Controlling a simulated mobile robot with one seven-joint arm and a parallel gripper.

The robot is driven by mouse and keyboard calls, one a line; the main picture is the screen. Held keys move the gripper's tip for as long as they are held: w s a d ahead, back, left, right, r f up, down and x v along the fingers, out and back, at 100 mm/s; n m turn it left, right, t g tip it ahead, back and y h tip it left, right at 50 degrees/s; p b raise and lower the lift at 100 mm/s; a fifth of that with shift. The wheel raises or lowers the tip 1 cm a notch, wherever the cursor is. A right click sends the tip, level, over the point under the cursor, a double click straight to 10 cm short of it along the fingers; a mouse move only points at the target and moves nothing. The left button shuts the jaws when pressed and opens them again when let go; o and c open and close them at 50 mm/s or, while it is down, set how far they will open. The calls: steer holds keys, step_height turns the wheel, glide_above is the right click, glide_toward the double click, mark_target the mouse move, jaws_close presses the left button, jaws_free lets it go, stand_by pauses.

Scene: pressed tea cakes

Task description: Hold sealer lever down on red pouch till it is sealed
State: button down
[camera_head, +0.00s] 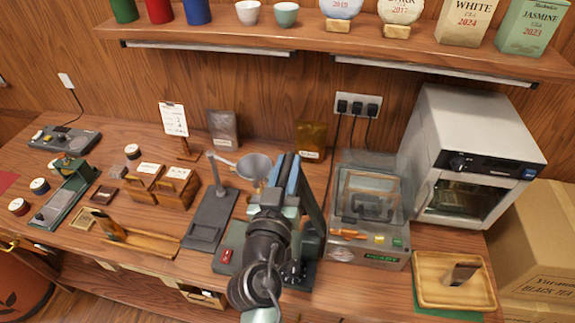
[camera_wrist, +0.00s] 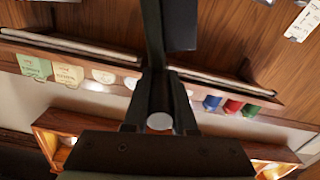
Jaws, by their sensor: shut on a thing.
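In the wrist view my gripper (camera_wrist: 160,122) is shut on the lever handle, a dark round bar with a pale end (camera_wrist: 160,121). A dark lever arm (camera_wrist: 153,35) runs up from it. In the head view my arm and wrist cover much of the sealer. Its grey-green base (camera_head: 229,240) with a small red part (camera_head: 226,256) shows to the left, and its dark and blue upright parts (camera_head: 312,196) show to the right. I cannot make out the red pouch or the sealing jaws; the lever's contact with them is hidden.
A clear-lidded machine (camera_head: 372,245) stands close right of the sealer, with an oven (camera_head: 466,150) beyond. A wooden tray (camera_head: 422,290) is at right. A dark stand with a funnel (camera_head: 254,165) is close on the left. A shelf (camera_head: 330,40) runs above.

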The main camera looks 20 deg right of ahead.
steer(key=shift+a+f, duration=0.1)
steer(key=w+a+f+n+b, duration=0.4)
steer(key=a+f+n+b, duration=0.2)
steer(key=f+b, duration=0.4)
steer(key=w+a+f+n+b, duration=0.5)
steer(key=f+b, duration=0.6)
steer(key=b, duration=0.3)
steer(key=shift+w+a+f+n+b, duration=0.2)
steer(key=shift+a+n+b, duration=0.15)
steer(key=shift+a+n, duration=0.75)
steer(key=shift+a+f+m, duration=0.1)
steer(key=shift+a+m, duration=0.1)
steer(key=shift+m, duration=0.1)
steer(key=c, duration=0.8)
jaws_free()
steer(key=shift+c, duration=0.2)
steer(key=shift+o, duration=0.5)
